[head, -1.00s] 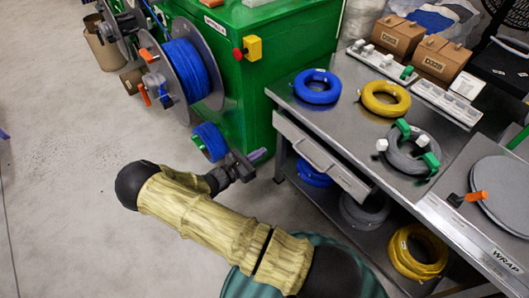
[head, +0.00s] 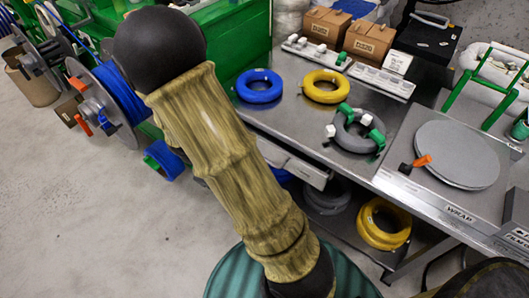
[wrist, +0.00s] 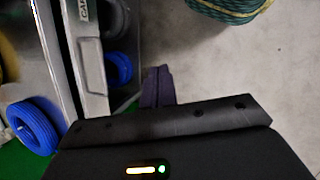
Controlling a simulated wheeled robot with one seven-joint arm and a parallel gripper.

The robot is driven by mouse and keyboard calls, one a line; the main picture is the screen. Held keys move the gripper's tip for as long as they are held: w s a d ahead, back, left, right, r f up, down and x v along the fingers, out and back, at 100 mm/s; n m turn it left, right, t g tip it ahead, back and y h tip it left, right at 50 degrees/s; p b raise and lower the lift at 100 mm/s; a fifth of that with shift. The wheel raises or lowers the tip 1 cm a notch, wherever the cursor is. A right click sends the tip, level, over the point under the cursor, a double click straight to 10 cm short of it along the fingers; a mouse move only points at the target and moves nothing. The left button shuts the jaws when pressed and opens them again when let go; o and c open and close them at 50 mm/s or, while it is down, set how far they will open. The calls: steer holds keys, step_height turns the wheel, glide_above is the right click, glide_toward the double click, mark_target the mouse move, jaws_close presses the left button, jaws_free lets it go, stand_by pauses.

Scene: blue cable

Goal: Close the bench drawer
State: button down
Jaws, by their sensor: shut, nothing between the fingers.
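The bench drawer (head: 305,170) is a pale grey front under the metal bench top. It stands out from beneath the bench edge, and my arm hides its left part in the head view. In the wrist view the drawer front (wrist: 88,55) runs down the left side, with a label near the top. My gripper (wrist: 157,88) shows there as two purple fingers pressed together, empty. They are to the right of the drawer front, apart from it in the picture. In the head view my gripper is hidden behind my arm.
The bench top (head: 290,125) carries a blue coil (head: 259,86), a yellow coil (head: 326,87) and a grey coil. More coils lie on the shelf below, including a yellow one (head: 383,224). A green machine (head: 232,45) stands at the back left.

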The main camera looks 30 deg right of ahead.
steer(key=s+a+r+m+t+y, duration=0.1)
steer(key=s+r+m+t+y, duration=0.1)
steer(key=r, duration=0.3)
steer(key=s+a+r+m+t+y, duration=0.1)
steer(key=r+m+t+y, duration=0.1)
steer(key=r+m, duration=0.2)
steer(key=shift+s+a+r+t, duration=0.15)
steer(key=shift+s+r+t, duration=0.2)
steer(key=shift+r, duration=0.3)
steer(key=shift+s, duration=0.1)
